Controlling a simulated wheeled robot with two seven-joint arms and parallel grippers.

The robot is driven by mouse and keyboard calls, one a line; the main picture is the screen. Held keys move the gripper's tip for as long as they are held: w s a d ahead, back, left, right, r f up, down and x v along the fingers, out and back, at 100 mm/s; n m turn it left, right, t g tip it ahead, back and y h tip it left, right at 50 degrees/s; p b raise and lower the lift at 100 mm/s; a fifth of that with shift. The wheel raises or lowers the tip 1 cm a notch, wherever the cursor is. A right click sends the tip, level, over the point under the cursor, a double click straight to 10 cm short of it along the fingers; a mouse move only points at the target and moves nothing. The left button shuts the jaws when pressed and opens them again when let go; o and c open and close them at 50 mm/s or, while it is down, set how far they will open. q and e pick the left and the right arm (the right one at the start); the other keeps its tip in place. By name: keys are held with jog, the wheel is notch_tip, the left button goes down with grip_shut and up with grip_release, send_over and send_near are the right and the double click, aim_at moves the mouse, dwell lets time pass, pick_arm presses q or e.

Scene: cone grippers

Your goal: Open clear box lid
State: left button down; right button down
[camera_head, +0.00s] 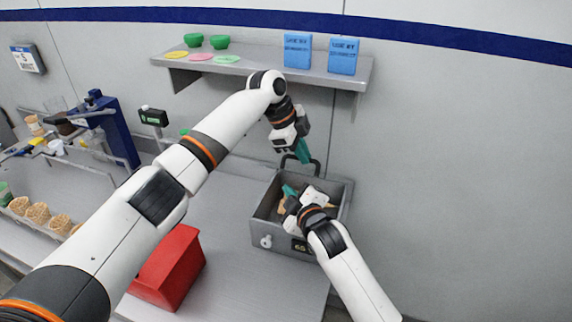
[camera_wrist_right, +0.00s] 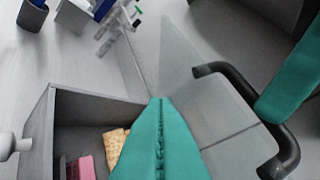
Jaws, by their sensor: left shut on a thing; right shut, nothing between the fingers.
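The grey box (camera_head: 282,234) stands on the counter with waffle pieces inside. Its clear lid (camera_wrist_right: 182,65) shows in the right wrist view as a see-through panel tilted up from the box, with a black handle (camera_wrist_right: 282,132). The handle also shows in the head view (camera_head: 316,165) at the box's far side. My left gripper (camera_head: 304,153) is shut on the handle; its teal finger also shows in the right wrist view (camera_wrist_right: 296,78). My right gripper (camera_head: 290,191) is shut and empty at the box opening; its teal fingers (camera_wrist_right: 158,145) are together near the lid.
A red box (camera_head: 168,268) stands on the counter to the left. A wall shelf (camera_head: 265,68) with blue boxes (camera_head: 298,51), green bowls (camera_head: 220,42) and coloured discs is above. Waffle cones (camera_head: 38,210) and a blue machine (camera_head: 118,130) are at the left.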

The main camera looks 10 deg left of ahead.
pick_arm(q)
jog(key=shift+a+f, duration=0.1)
jog(key=shift+f, duration=0.25)
pick_arm(e)
jog(key=s+a+r+n+g+h, duration=0.2)
jog(key=s+a+r+n+h, duration=0.25)
jog(key=n, duration=0.65)
notch_tip(320, 180, up, 6)
jog(key=s+d+r+n+t+h, duration=0.1)
jog(key=s+n+h, duration=0.1)
jog(key=n+h, duration=0.45)
jog(key=x, duration=1)
jog(key=shift+f+y, duration=0.3)
jog(key=shift+y, duration=0.1)
jog(key=shift+n, duration=0.25)
